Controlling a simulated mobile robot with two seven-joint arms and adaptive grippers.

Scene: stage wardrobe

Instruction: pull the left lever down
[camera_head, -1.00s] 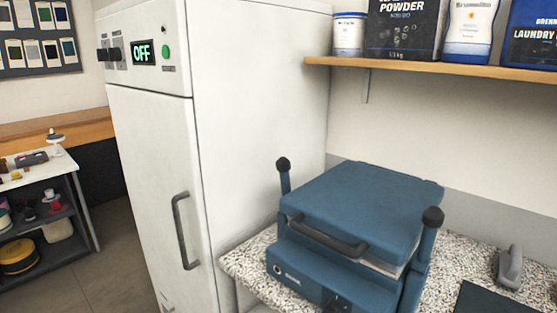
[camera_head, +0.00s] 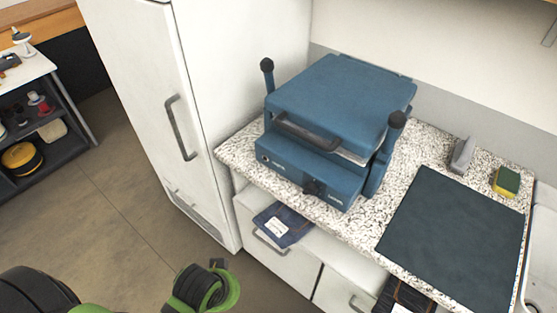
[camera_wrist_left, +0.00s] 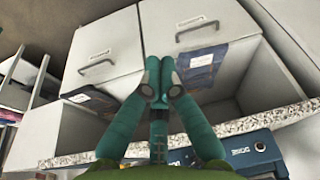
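The blue press (camera_head: 330,120) stands on the speckled counter with its lid down and a dark handle across the front. Its left lever (camera_head: 268,78) is upright with a black round knob at the top; the right lever (camera_head: 388,140) also stands up. In the head view only green and black parts of my arm show at the bottom, apart from the press. My left gripper (camera_wrist_left: 161,82) shows in the left wrist view with its fingertips together and nothing between them. Part of the press also shows there, at the lower right (camera_wrist_left: 250,152). My right gripper is out of view.
A tall white cabinet (camera_head: 205,80) stands close to the left of the press. A dark mat (camera_head: 455,235), a grey iron-like object (camera_head: 462,155) and a sponge (camera_head: 506,181) lie on the counter (camera_head: 237,150) to the right. Drawers with dark cloth hanging out are below.

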